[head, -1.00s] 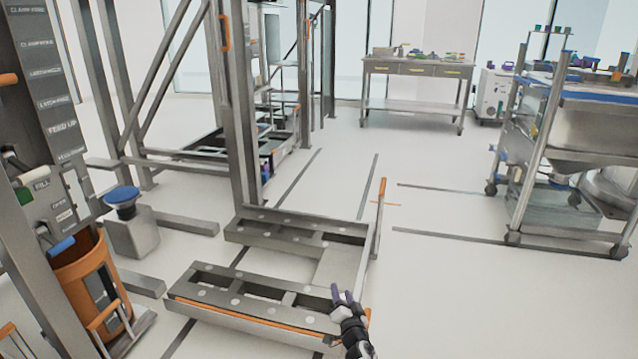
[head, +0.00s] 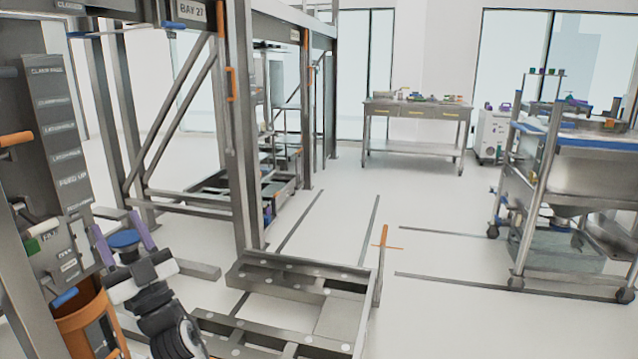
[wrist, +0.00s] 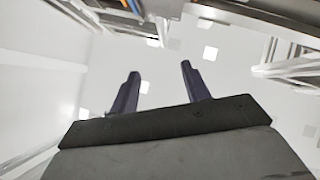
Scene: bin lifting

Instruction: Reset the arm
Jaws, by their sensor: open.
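My gripper (head: 122,238) is at the lower left of the head view, raised in front of the panel column. Its two purple fingers are apart, with nothing seen held between them. A blue round knob (head: 124,238) on a grey block shows between the fingers in the picture, and appears to lie behind them. In the wrist view my gripper (wrist: 160,88) also shows its two dark fingers spread, with pale ceiling and light squares beyond. My arm comes up from the bottom edge of the head view.
A labelled control panel (head: 55,130) and an orange bin (head: 85,322) stand at the left, close to my arm. A steel frame (head: 240,150) and low floor frame (head: 290,280) fill the middle. A wheeled cart (head: 575,180) is at right.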

